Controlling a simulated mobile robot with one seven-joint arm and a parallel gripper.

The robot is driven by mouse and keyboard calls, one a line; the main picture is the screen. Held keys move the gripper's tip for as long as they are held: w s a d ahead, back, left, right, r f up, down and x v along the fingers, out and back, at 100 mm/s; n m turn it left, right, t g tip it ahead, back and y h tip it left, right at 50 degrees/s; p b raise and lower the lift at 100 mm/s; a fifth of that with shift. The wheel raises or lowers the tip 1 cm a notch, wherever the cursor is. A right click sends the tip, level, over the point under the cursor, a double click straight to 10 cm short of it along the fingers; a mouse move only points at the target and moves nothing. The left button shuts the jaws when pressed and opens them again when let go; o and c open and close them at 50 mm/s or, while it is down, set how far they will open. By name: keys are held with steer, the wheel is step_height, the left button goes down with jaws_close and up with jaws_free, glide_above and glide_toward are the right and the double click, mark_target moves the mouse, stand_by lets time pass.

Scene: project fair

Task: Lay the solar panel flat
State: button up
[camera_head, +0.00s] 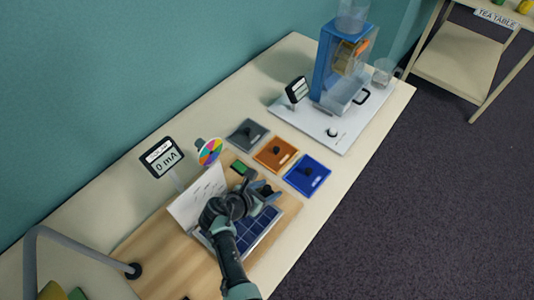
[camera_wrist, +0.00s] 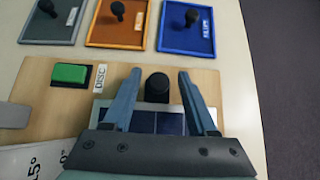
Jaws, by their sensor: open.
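The solar panel (camera_head: 259,229), dark blue cells in a pale frame, sits on a wooden board, partly hidden under my arm. Its slope is hard to tell. In the wrist view a strip of the panel (camera_wrist: 171,123) shows between my fingers. A black knob (camera_wrist: 157,87) stands at its far edge. My gripper (camera_head: 268,190) is over that edge. In the wrist view my gripper (camera_wrist: 160,77) is open, one finger on each side of the knob; I cannot tell whether they touch it. A white angle card (camera_head: 199,196) stands left of the panel.
A meter (camera_head: 162,157) reads 0 mA. Grey (camera_head: 247,135), orange (camera_head: 276,154) and blue (camera_head: 307,175) knobbed tiles lie beyond. A bent lamp arm (camera_head: 75,250) is at left.

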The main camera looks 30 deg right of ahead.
steer(key=shift+r, duration=0.1)
steer(key=p+v, duration=0.1)
steer(key=v, duration=1.2)
